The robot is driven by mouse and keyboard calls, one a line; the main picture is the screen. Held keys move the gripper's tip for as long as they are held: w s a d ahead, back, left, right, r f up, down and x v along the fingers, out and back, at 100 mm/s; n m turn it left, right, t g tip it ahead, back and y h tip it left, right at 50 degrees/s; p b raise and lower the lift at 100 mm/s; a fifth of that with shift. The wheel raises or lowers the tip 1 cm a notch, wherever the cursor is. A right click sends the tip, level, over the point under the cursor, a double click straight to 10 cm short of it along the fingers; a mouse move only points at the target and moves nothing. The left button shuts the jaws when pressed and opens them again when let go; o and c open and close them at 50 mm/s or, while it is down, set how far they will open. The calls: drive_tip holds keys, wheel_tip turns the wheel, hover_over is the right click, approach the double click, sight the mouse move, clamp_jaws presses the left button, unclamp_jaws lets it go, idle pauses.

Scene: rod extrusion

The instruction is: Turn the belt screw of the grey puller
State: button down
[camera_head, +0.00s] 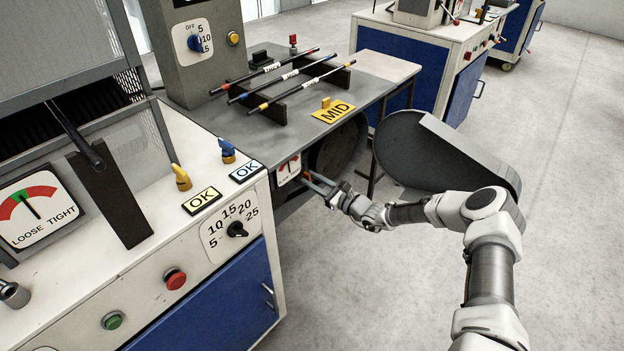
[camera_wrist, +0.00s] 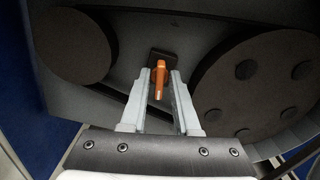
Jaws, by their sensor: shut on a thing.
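The grey puller (camera_head: 232,125) stands in the middle of the head view, with a small loose-tight gauge (camera_head: 289,168) on its side. My gripper (camera_head: 318,184) reaches in under its top from the right. In the wrist view, the orange handle of the belt screw (camera_wrist: 159,76) stands on a dark square mount between the fingers of my gripper (camera_wrist: 165,84). The gripper is shut on this handle, which points toward me and slightly down. In the head view the fingers partly hide the screw.
Two dark round wheels flank the screw in the wrist view, the left one (camera_wrist: 75,47) and the right one (camera_wrist: 255,85). A grey rounded cover (camera_head: 445,155) hangs open beyond my arm. Several striped rods (camera_head: 278,78) lie on the puller. The floor at right is clear.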

drive_tip(key=shift+m, duration=1.1)
drive_tip(key=shift+d, duration=0.1)
drive_tip(key=c, duration=0.9)
unclamp_jaws()
drive_tip(key=p+v, duration=0.4)
drive_tip(key=v, duration=1.3)
drive_tip(key=shift+s+d+f+p, duration=0.1)
drive_tip(key=shift+s+d+p, duration=0.1)
drive_tip(key=shift+p, duration=0.2)
